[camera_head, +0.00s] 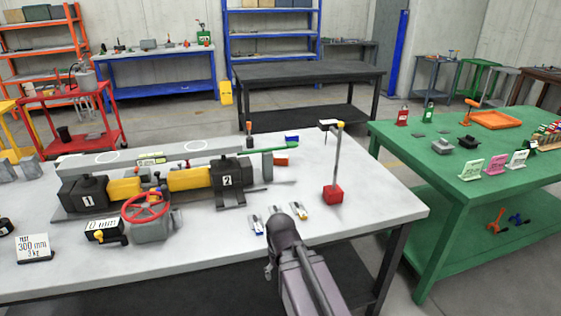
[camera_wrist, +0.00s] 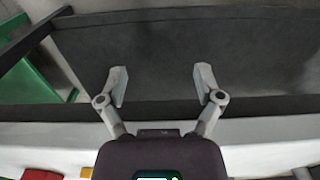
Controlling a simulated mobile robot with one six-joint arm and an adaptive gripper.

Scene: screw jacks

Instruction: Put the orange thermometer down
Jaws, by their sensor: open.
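My gripper (camera_wrist: 161,82) is open in the wrist view, its two fingers spread wide with nothing between them. In the head view my arm reaches in from the bottom to the front edge of the white table (camera_head: 385,205), and the fingers cannot be made out there. I cannot pick out a thermometer for certain. A small orange upright thing (camera_head: 471,112) stands on the green table (camera_head: 400,138) at the right, beside an orange tray (camera_head: 497,120). It is too small to identify.
A long device with a red handwheel (camera_head: 145,207) fills the white table's left and middle. A thin post on a red block (camera_head: 332,193) stands right of my arm. A dark table (camera_head: 310,72) stands behind.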

